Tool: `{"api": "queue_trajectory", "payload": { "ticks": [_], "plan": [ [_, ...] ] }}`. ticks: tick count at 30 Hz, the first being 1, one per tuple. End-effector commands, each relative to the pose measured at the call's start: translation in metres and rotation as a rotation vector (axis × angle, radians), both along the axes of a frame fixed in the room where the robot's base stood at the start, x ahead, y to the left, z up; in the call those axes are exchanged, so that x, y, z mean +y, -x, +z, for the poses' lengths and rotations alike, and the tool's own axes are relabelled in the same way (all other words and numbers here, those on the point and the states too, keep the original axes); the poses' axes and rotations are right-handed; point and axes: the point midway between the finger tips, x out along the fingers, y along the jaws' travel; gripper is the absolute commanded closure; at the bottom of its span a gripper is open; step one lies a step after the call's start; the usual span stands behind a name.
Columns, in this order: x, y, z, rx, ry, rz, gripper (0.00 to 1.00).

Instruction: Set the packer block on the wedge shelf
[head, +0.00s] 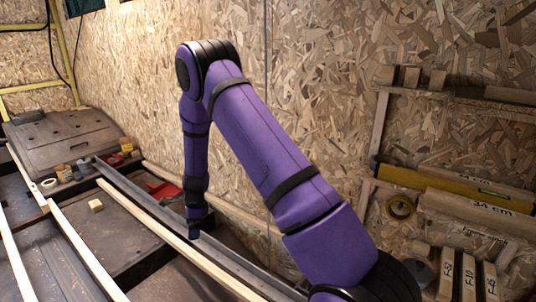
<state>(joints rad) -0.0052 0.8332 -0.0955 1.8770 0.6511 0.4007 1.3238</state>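A small pale wooden block (96,205), which looks like the packer block, lies alone on a dark flat surface at the left. A narrow wooden shelf (455,98) on the right wall carries a few small wooden blocks (411,77); it may be the wedge shelf, but I see no label on it. My purple arm reaches up and over to the left. My gripper (194,231) points down, to the right of the small block and apart from it. Its fingers are small and dark, so I cannot tell whether they are open.
Long pale battens (185,243) and a grey metal rail (150,205) run between my gripper and the block. Red tools (163,190) lie near the wall. A yellow level (440,186), a tape roll (401,206) and labelled wooden pieces (467,278) are at the right.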

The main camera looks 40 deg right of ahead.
Motion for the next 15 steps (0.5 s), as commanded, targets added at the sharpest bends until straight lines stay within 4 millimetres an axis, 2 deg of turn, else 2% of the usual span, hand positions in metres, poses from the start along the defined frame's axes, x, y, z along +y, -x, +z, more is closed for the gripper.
{"api": "queue_trajectory", "payload": {
  "ticks": [1, 3, 8, 15],
  "plan": [
    [0.003, 0.001, 0.028, -0.027, 0.0, 0.054, 0.0],
    [0.006, 0.006, 0.061, -0.058, 0.003, 0.138, 0.0],
    [0.013, 0.024, 0.133, -0.125, 0.019, 0.331, 0.0],
    [0.021, 0.068, 0.228, -0.223, 0.071, 0.62, 0.0]
  ]
}}
